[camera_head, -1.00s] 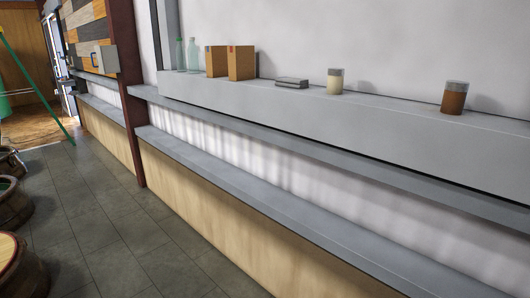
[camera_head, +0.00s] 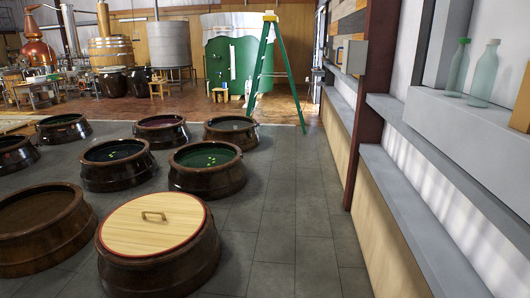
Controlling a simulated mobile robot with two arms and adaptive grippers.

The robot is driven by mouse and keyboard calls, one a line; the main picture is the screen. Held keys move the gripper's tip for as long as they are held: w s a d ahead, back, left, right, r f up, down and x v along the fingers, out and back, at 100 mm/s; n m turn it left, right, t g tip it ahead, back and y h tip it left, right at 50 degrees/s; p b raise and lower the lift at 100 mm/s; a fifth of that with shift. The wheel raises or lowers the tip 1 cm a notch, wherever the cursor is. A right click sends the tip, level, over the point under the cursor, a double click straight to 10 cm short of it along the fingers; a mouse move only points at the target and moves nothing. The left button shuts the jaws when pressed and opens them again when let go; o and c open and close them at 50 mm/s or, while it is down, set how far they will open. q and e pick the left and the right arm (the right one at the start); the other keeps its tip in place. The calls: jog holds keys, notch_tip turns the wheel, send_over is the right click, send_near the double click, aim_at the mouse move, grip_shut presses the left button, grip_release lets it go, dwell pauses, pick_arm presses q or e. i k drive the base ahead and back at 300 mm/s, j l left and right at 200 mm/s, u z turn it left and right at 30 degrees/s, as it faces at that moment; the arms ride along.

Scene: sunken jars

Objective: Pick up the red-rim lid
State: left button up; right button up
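The red-rim lid (camera_head: 168,226) is a round, pale wooden disc with a thin red edge and a small wooden handle (camera_head: 153,216) on top. It lies flat over the mouth of a brown sunken jar (camera_head: 185,270) at the lower left of the head view. Neither of my grippers shows in this view.
Several open brown jars stand around it, such as one at left (camera_head: 40,222) and one behind (camera_head: 208,168). A tiled floor (camera_head: 290,215) lies clear to the right, up to the wall ledge (camera_head: 425,205). A green ladder (camera_head: 263,65) stands farther back.

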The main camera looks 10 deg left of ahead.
aim_at(155, 224)
jog(key=i+u, duration=0.2)
jog(key=i, duration=0.5)
jog(key=i+u, duration=0.15)
jog(key=i, duration=0.55)
jog(key=i+l+u, duration=0.2)
jog(key=i, duration=0.45)
jog(key=j, duration=0.1)
